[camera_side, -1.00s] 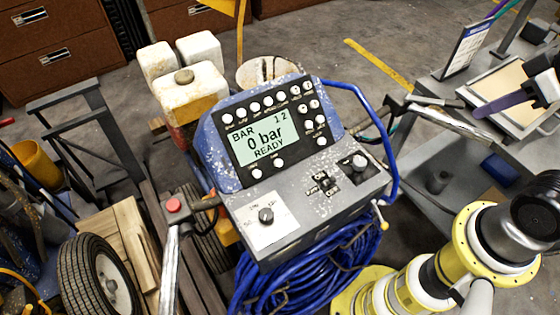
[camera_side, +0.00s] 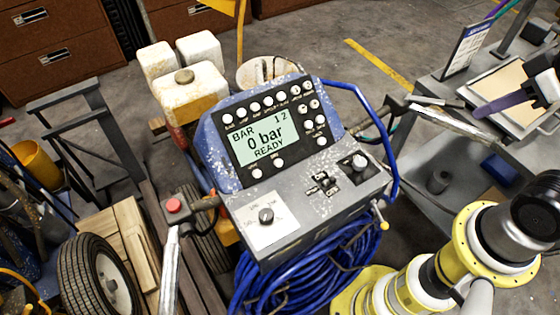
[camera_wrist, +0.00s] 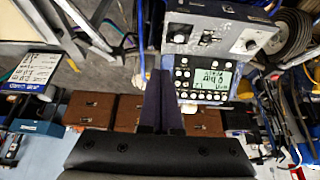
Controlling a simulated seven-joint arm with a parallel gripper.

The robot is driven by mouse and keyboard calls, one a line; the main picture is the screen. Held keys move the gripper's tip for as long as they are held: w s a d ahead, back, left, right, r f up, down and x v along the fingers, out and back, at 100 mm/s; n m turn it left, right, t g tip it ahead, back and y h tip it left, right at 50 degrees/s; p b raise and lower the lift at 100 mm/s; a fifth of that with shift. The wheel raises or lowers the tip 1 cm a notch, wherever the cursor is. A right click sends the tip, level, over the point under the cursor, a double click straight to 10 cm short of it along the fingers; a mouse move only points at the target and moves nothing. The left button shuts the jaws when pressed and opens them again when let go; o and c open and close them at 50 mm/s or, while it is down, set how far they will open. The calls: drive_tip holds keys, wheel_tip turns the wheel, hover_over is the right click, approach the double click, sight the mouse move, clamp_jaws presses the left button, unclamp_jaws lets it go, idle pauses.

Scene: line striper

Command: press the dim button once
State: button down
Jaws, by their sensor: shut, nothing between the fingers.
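The control panel (camera_side: 222,150) carries a lit screen (camera_side: 265,140) reading "BAR 1 2", "0 bar", "READY". Round white buttons (camera_side: 268,101) run along the top, down the right side and below the screen. Their labels are too small to read, so I cannot tell which is dim. The panel also shows upside down in the wrist view (camera_wrist: 171,85). My gripper (camera_wrist: 158,72) is shut and empty; its dark purple fingers point toward the panel's left side there. In the side view my gripper (camera_side: 476,109) is at the right, well apart from the panel.
Below the screen, a grey console (camera_side: 300,205) holds a dial (camera_side: 266,216), switches (camera_side: 323,184) and a knob (camera_side: 359,161). A blue hose (camera_side: 393,150) arches along the panel's right. A metal cart (camera_side: 435,150) stands at the right. A red button (camera_side: 173,205) sits on the left handle.

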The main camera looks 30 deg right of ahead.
drive_tip(key=w+a+r+m+t+y, duration=0.1)
drive_tip(key=w+a+r+m+t, duration=0.1)
drive_tip(key=w+r+m+t, duration=0.9)
drive_tip(key=w+a+m+t+h, duration=0.1)
drive_tip(key=w+a+m, duration=0.1)
drive_tip(key=w+m, duration=0.5)
drive_tip(key=w+a+m+h, duration=0.1)
drive_tip(key=w+a+m, duration=0.2)
drive_tip(key=w+m, duration=0.45)
drive_tip(key=w+a+f+m+t+h, duration=0.1)
drive_tip(key=a+f+m, duration=0.1)
drive_tip(key=a+f, duration=0.35)
drive_tip(key=w+a+f+m+h, duration=0.1)
drive_tip(key=a+f+m, duration=0.1)
drive_tip(key=f, duration=0.6)
drive_tip(key=s+a+f+n+y, duration=0.2)
drive_tip(key=s+a+f+n, duration=0.1)
drive_tip(key=f, duration=0.5)
drive_tip(key=s+a+f+n+y, duration=0.3)
drive_tip(key=s+a+f, duration=0.3)
drive_tip(key=s+f, duration=0.2)
drive_tip(key=shift+s+f+g+y, duration=0.3)
drive_tip(key=shift+f+g, duration=0.1)
drive_tip(key=shift+f, duration=0.25)
drive_tip(key=shift+w+f, duration=0.1)
